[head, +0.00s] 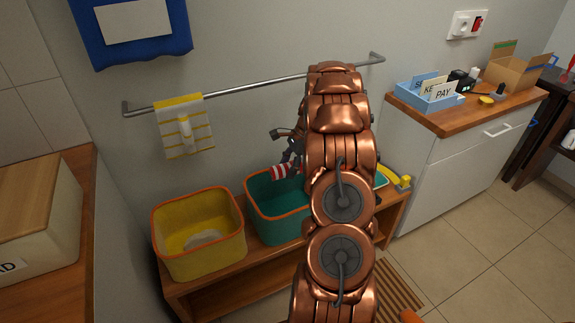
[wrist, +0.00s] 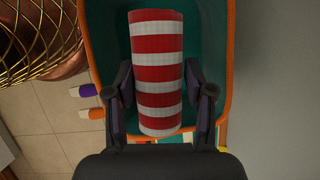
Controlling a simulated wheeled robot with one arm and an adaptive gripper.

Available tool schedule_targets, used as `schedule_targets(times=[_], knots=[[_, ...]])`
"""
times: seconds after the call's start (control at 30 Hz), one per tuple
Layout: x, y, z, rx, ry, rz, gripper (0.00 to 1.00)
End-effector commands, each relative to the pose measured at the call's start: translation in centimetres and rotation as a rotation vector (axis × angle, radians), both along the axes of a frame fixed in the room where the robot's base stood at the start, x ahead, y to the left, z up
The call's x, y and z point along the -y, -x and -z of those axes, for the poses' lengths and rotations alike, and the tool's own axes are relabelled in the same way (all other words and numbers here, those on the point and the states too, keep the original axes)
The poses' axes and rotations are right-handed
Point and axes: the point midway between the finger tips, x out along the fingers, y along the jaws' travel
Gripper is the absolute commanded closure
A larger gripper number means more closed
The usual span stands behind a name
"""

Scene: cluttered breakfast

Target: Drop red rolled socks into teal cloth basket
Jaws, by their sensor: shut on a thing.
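The red rolled socks (wrist: 157,72), a red and white striped roll, are between the fingers of my gripper (wrist: 160,95) in the wrist view. My gripper is shut on them. In the head view my gripper (head: 288,160) and the end of the striped roll (head: 284,172) show beside my arm, over the teal cloth basket (head: 274,218). The basket has an orange rim and stands on a low wooden bench. In the wrist view its teal wall and orange rim (wrist: 92,62) surround the roll from behind. My arm hides the basket's right part in the head view.
A yellow basket (head: 198,236) with something pale inside stands left of the teal one on the wooden bench (head: 240,275). A metal rail (head: 250,84) with a striped towel (head: 185,128) runs above. A cabinet with a blue letter tray (head: 430,95) stands right.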

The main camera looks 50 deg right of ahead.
Motion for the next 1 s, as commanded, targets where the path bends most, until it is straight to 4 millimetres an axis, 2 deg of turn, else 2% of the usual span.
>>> schedule_targets(times=[1.0], knots=[[-0.2, 0.0, 10.1, -0.003, -0.003, -0.003, 0.81]])
